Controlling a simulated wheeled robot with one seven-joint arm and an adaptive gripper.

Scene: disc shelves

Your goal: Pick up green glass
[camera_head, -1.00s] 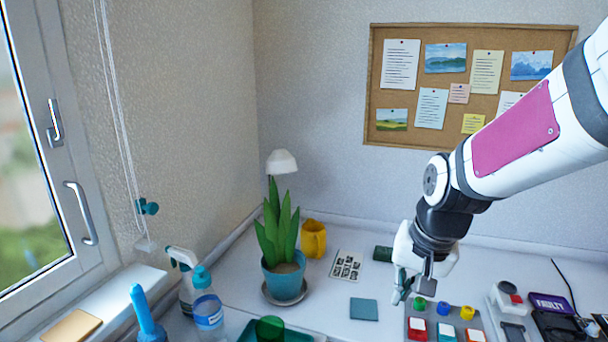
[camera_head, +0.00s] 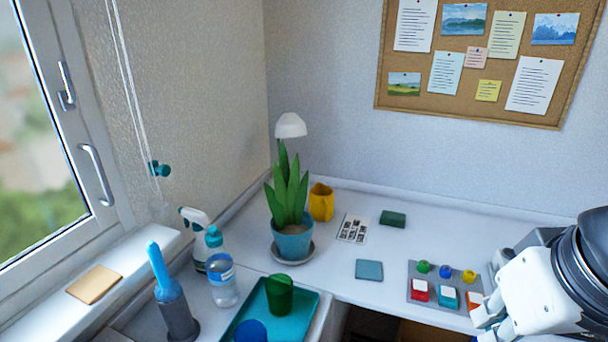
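The green glass (camera_head: 279,294) stands upright on a teal tray (camera_head: 306,300) at the bottom centre of the head view. A blue round object (camera_head: 250,332), cut off by the bottom edge, is also on the tray. My gripper (camera_head: 484,322) is at the lower right, beside the button panel and well to the right of the glass. Its fingers are partly in view, and I cannot tell whether they are open or shut. Nothing is seen held in it.
A water bottle (camera_head: 221,277), a spray bottle (camera_head: 195,236) and a blue-handled brush (camera_head: 170,297) stand left of the tray. A button panel (camera_head: 434,298) lies to the right.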

